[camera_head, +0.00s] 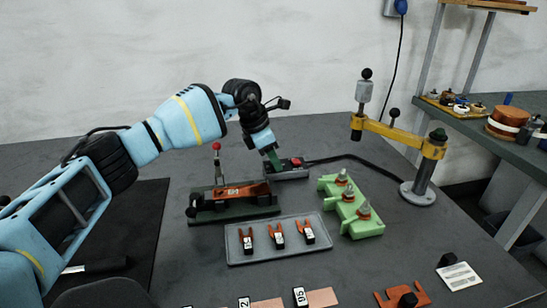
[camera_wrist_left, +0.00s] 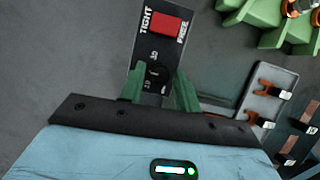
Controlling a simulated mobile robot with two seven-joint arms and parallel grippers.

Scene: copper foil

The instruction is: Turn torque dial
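The torque dial (camera_wrist_left: 157,73) is a small dark round knob on a black control box (camera_wrist_left: 146,52). The box has a red block between the labels TIGHT and FREE, and number marks near the dial. In the head view the box (camera_head: 289,172) sits at the back of the table. My left gripper (camera_head: 274,159) points down at the box's left part. In the left wrist view its green fingers (camera_wrist_left: 160,82) stand apart, one on each side of the dial. I cannot tell whether they touch it. My right gripper is not in view.
A dark green fixture with an orange copper part (camera_head: 240,193) stands left of the box. A grey tray (camera_head: 279,251) of forked parts lies in front. A green block with knobs (camera_head: 352,207) and a yellow-armed stand (camera_head: 418,190) are to the right. A cable runs right from the box.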

